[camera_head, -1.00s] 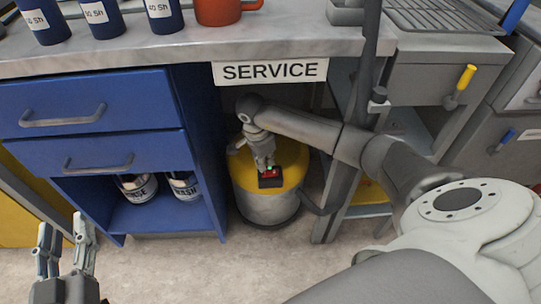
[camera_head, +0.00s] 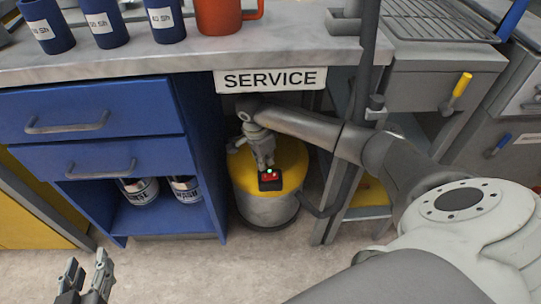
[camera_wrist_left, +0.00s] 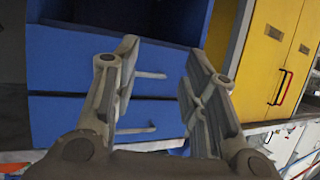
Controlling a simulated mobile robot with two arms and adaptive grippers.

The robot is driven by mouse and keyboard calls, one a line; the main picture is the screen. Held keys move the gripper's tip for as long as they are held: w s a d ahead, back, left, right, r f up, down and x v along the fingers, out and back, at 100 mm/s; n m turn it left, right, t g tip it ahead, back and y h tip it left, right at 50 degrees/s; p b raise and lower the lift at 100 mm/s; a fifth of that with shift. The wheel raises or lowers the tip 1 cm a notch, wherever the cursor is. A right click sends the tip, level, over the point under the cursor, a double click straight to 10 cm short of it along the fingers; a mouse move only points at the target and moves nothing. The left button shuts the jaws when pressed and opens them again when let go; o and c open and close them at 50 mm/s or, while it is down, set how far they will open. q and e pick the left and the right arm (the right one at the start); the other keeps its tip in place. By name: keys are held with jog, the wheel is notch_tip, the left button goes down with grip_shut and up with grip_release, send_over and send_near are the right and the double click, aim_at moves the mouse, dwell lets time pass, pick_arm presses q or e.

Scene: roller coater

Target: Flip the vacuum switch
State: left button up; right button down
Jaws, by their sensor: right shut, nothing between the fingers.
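The vacuum (camera_head: 268,205) is a grey drum with a yellow lid, standing on the floor under the bench below the SERVICE sign. A red switch (camera_head: 269,176) in a dark housing sits on the front of its lid, with a small green light at its top. My right gripper (camera_head: 264,166) is shut and points down at the switch's upper edge; I cannot tell whether it touches. My left gripper (camera_head: 88,272) is at the lower left, open and empty, well away from the vacuum. Its spread fingers also show in the left wrist view (camera_wrist_left: 158,85).
The blue drawer cabinet (camera_head: 150,120) stands left of the vacuum, with cans (camera_head: 140,190) on its lower shelf. A grey bench post (camera_head: 345,205) and a hose are to the right. Blue cups (camera_head: 103,22) and a red mug (camera_head: 222,15) stand on the bench.

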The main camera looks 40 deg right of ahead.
jog(key=shift+r+p, duration=0.35)
jog(key=shift+r, duration=0.15)
pick_arm(q)
jog(key=s+a+f+g+y, duration=0.1)
jog(key=s+a+f+g, duration=0.1)
jog(key=s+f+g, duration=0.2)
jog(key=shift+s+f+p, duration=0.2)
jog(key=shift+f+p, duration=0.1)
jog(key=shift+f, duration=0.3)
pick_arm(e)
jog(key=shift+r, duration=0.45)
